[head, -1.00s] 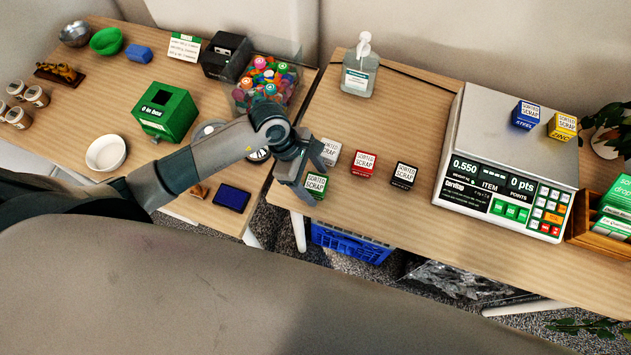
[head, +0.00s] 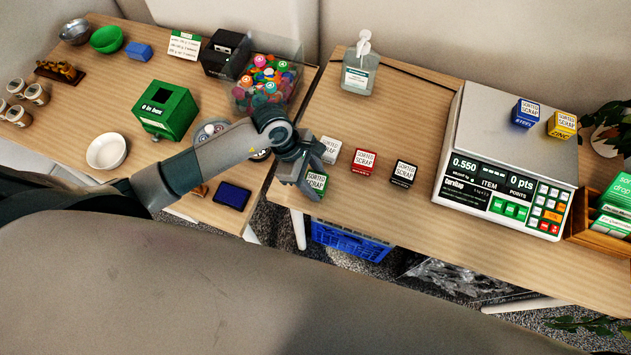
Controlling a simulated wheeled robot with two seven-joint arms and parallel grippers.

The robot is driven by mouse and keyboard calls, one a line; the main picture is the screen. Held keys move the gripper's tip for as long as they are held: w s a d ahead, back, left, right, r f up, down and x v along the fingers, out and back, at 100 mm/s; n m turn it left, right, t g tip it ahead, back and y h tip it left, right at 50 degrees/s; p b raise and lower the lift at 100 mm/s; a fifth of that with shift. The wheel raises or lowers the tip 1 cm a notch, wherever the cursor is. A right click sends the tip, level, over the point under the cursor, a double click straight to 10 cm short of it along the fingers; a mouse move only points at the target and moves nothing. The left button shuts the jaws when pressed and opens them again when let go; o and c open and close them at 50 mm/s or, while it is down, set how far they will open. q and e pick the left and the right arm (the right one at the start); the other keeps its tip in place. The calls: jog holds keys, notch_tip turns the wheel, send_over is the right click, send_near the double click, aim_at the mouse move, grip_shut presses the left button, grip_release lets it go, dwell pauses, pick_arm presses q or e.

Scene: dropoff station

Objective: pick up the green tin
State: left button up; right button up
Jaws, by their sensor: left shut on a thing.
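The green tin (head: 317,181) has a white "Sorted Scrap" label on top and stands near the front left edge of the right table. My left gripper (head: 309,184) is at the tin, shut on it from the left and above. The fingers hide part of the tin, and I cannot tell whether it is clear of the tabletop. My right gripper does not show.
White (head: 329,150), red (head: 363,161) and black (head: 403,173) tins stand close by on the right table (head: 400,115). A scale (head: 500,150) carries blue (head: 525,113) and yellow (head: 561,125) tins. A sanitizer bottle (head: 359,75) stands behind. A blue crate (head: 350,242) is below.

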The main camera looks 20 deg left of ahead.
aim_at(326, 183)
pick_arm(q)
jog(key=shift+r, duration=0.1)
jog(key=shift+w+r+b, duration=0.1)
jog(key=shift+r+b, duration=0.3)
jog(key=shift+r, duration=0.1)
jog(key=r+b, duration=0.1)
jog(key=d+r, duration=0.1)
jog(key=r, duration=0.1)
jog(key=shift+r+b, duration=0.15)
jog(key=shift+b, duration=0.2)
jog(key=d+r+b, duration=0.3)
jog(key=d+r, duration=0.3)
jog(key=d, duration=0.4)
jog(key=shift+d+r, duration=0.3)
jog(key=shift+d, duration=0.05)
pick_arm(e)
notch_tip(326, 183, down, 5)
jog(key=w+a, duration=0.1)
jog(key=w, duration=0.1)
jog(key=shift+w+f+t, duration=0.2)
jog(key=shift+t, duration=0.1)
pick_arm(q)
jog(key=shift+w, duration=0.15)
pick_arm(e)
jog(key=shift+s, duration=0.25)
pick_arm(q)
jog(key=shift+a, duration=0.15)
